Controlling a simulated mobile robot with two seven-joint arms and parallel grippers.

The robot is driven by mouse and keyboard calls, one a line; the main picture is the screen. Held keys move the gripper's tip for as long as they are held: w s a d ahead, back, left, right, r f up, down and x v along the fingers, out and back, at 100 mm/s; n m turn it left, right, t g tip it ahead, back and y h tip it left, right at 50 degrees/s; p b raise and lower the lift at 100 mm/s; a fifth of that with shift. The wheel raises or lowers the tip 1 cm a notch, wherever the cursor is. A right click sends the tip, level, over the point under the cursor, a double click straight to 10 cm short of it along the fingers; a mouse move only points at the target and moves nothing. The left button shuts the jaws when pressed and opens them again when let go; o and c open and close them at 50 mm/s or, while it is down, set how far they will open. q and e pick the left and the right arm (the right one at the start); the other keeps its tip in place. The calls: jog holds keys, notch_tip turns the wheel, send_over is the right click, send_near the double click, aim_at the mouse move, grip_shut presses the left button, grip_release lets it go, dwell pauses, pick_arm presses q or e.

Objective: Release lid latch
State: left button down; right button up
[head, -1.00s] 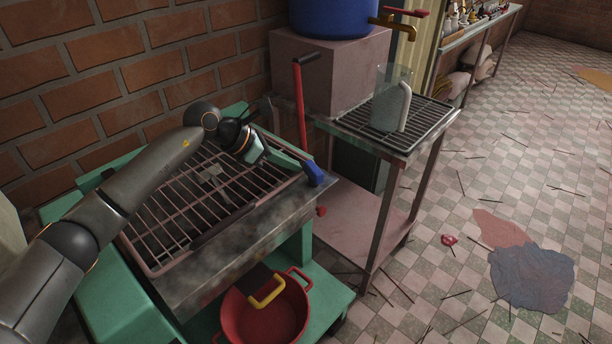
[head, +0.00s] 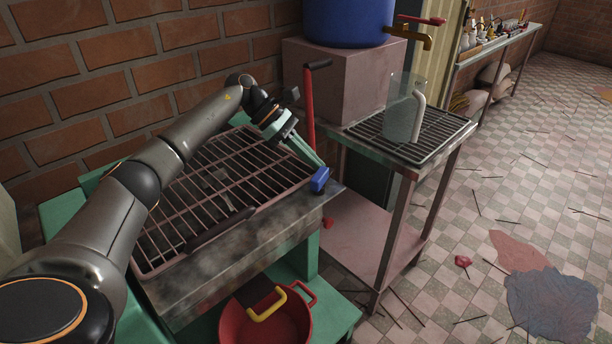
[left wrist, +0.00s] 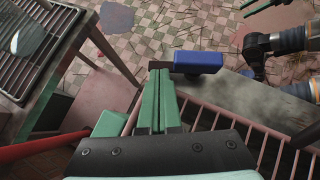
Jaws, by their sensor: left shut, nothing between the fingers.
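The blue latch tab (head: 320,180) sits at the front right corner of the barred lid (head: 225,180), on the grey metal frame. My left gripper (head: 317,163) reaches over the lid from the left, its green fingers together and empty. The fingertips are close to the blue tab. In the left wrist view the fingertips (left wrist: 161,73) are beside the left end of the blue tab (left wrist: 198,61), by a dark bracket; I cannot tell whether they touch.
A red lever (head: 308,108) with a black handle stands behind the latch. A side table (head: 432,150) with a rack and a clear jug (head: 405,108) is to the right. A red pot (head: 265,322) sits below. Parts of my own body show at the left wrist view's right edge.

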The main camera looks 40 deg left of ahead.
pick_arm(q)
jog(key=shift+w+d, duration=0.3)
jog(key=shift+d, duration=0.05)
jog(key=shift+w+d, duration=0.15)
jog(key=shift+d, duration=0.05)
dwell(0.4)
jog(key=shift+a, duration=0.1)
jog(key=p+v, duration=0.1)
jog(key=v, duration=1.1)
jog(key=shift+r, duration=0.2)
